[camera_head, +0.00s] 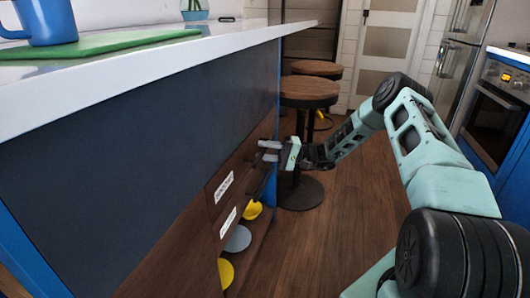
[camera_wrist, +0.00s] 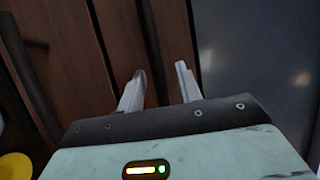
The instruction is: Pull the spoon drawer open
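Brown wooden drawer fronts are set in the side of the counter island, with a small white label on the upper one (camera_head: 225,187) and another on the lower one (camera_head: 228,222). The lettering is too small to read, so I cannot tell which is the spoon drawer. My gripper (camera_head: 268,150) is close to the drawer fronts at their far end. In the wrist view my gripper (camera_wrist: 160,72) has its two pale fingers apart, pointing at the brown wood. A dark upright bar, looking like a handle (camera_wrist: 151,35), lies just ahead of the gap between them. Contact cannot be told.
A white countertop (camera_head: 150,64) overhangs the drawers, with a blue mug (camera_head: 50,22) and green board (camera_head: 110,44) on it. Yellow and grey round things (camera_head: 238,238) sit below the drawers. Wooden stools (camera_head: 309,90) stand beyond my gripper. The floor (camera_head: 330,235) is clear.

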